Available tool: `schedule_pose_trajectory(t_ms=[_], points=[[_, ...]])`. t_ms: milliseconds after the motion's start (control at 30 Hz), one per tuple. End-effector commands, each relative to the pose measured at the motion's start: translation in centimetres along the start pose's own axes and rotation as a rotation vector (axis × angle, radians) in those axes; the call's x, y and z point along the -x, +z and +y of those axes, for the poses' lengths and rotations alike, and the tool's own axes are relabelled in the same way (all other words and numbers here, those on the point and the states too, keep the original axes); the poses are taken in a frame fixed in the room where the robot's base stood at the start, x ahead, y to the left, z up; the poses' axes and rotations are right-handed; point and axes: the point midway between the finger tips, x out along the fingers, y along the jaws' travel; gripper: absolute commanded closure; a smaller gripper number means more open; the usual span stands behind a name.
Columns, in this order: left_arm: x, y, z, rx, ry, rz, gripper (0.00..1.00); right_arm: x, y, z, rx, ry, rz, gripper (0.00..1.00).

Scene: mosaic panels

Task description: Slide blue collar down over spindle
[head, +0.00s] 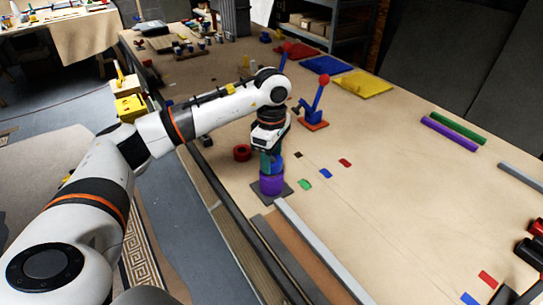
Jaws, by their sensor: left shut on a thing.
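My left arm reaches in from the left, and its gripper (270,145) points down over a short stack near the table's front edge. The gripper is shut on the blue collar (275,163), which shows just below it with a teal part beside it. Below the collar, a purple collar (271,185) sits low on a dark square base (268,192). The spindle itself is hidden by the gripper and the collars. I cannot tell whether the blue collar touches the purple one. My right gripper is not in view.
A red ring (242,153) lies just left of the stack. Small green (305,184), blue (326,174) and red (345,163) tiles lie to its right. A blue post with a red ball (319,98) stands behind. Grey rails (315,245) line the front edge.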

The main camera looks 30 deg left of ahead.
Motion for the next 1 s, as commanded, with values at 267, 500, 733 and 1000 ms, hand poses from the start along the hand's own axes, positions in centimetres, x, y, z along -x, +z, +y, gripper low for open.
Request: schedule_pose_trajectory(t_ms=[267, 500, 733, 1000], points=[[-0.7, 0.0, 0.0, 0.0, -0.001, 0.0, 0.88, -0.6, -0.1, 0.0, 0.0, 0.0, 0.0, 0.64], [-1.3, 0.0, 0.0, 0.0, -0.001, 0.0, 0.88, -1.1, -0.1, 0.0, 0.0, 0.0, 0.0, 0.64], [-1.6, 0.0, 0.0, 0.0, -0.001, 0.0, 0.44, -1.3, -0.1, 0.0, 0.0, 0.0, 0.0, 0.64], [-1.6, 0.0, 0.0, 0.0, -0.001, 0.0, 0.28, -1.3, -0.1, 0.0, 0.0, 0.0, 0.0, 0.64]])
